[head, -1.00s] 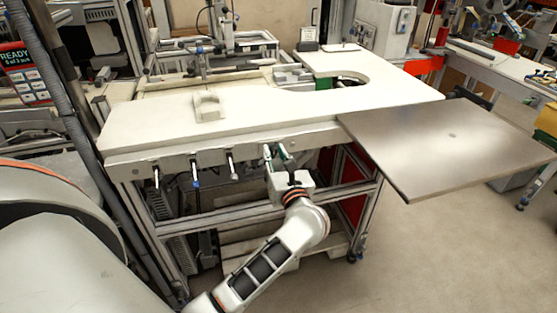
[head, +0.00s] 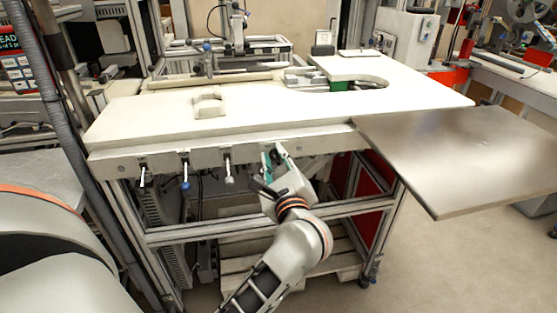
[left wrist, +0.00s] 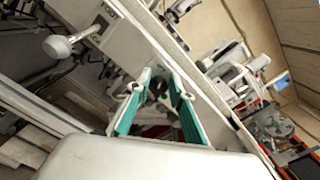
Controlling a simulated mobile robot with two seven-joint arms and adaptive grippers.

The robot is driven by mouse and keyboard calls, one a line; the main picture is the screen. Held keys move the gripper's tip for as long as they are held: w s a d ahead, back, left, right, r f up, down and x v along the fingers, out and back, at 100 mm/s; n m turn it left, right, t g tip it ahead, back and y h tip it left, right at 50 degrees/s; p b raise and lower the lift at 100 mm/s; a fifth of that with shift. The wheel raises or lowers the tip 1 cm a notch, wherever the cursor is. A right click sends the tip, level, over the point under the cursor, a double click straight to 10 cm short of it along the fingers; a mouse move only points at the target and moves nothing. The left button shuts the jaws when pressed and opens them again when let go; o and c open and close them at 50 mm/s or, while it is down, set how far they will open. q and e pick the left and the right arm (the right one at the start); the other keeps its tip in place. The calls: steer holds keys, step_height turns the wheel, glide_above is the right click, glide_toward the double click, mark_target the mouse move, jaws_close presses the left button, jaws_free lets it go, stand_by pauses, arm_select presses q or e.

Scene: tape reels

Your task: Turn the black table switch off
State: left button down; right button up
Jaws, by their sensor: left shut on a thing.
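My left gripper (head: 274,153) has teal fingers and is at the table's front panel, right of the other levers. It is shut on the black switch; its fingers also show in the left wrist view (left wrist: 161,93). Whether the switch is on or off cannot be told. My right gripper is not in view.
Left along the panel hang a white-tipped lever (head: 142,178), a blue-tipped lever (head: 185,184) and a white lever (head: 229,177). The white tabletop (head: 150,120) is above. A grey metal plate (head: 450,160) juts out at the right. The floor there is clear.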

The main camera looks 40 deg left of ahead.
arm_select(q)
steer(key=shift+f, duration=0.15)
stand_by(0.3)
steer(key=c, duration=1.8)
jaws_free()
steer(key=v, duration=0.7)
steer(key=shift+s+d, duration=0.15)
steer(key=shift+d, duration=0.1)
